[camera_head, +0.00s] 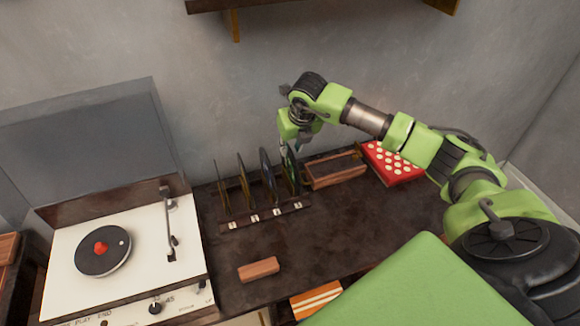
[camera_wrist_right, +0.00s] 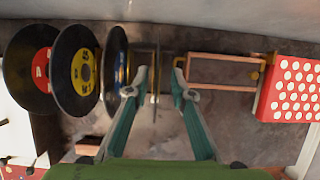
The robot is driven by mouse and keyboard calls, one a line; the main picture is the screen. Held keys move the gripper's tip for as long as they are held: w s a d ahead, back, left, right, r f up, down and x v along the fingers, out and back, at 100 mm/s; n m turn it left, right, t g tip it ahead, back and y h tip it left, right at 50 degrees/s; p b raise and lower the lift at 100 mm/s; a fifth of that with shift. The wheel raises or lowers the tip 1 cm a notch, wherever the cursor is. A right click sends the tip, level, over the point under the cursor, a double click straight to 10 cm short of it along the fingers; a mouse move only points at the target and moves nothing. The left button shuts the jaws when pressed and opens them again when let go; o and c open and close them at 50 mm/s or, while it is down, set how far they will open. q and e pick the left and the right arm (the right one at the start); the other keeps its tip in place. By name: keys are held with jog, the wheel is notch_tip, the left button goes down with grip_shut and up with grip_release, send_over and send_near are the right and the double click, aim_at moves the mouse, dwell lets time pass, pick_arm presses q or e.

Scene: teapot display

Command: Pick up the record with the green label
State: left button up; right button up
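Several records stand upright in a slotted rack (camera_head: 262,218) on the dark table. In the wrist view one has a red label (camera_wrist_right: 42,69), one a yellow label (camera_wrist_right: 82,72), and one a blue rim around its label (camera_wrist_right: 117,70). The rightmost record (camera_wrist_right: 156,60) is edge-on, so its label colour cannot be told. It also shows in the head view (camera_head: 291,178). My right gripper (camera_wrist_right: 160,82) is pointed down at it, with one finger on each side and a visible gap to the right finger. My left gripper is out of view.
A turntable (camera_head: 60,270) with a red-labelled record (camera_head: 103,252) stands at the left. A wooden frame (camera_head: 336,171) and a red box with white dots (camera_head: 392,165) lie right of the rack. A wooden block (camera_head: 258,269) lies in front. The table's right middle is clear.

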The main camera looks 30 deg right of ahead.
aim_at(287, 158)
jog(key=p+x, duration=0.1)
jog(key=x, duration=0.1)
jog(key=p+x, duration=0.1)
jog(key=x, duration=0.2)
jog(key=shift+a+f, duration=0.2)
jog(key=shift+f, duration=0.05)
jog(key=shift+w+f, duration=0.15)
jog(key=shift+f, duration=0.05)
grip_shut()
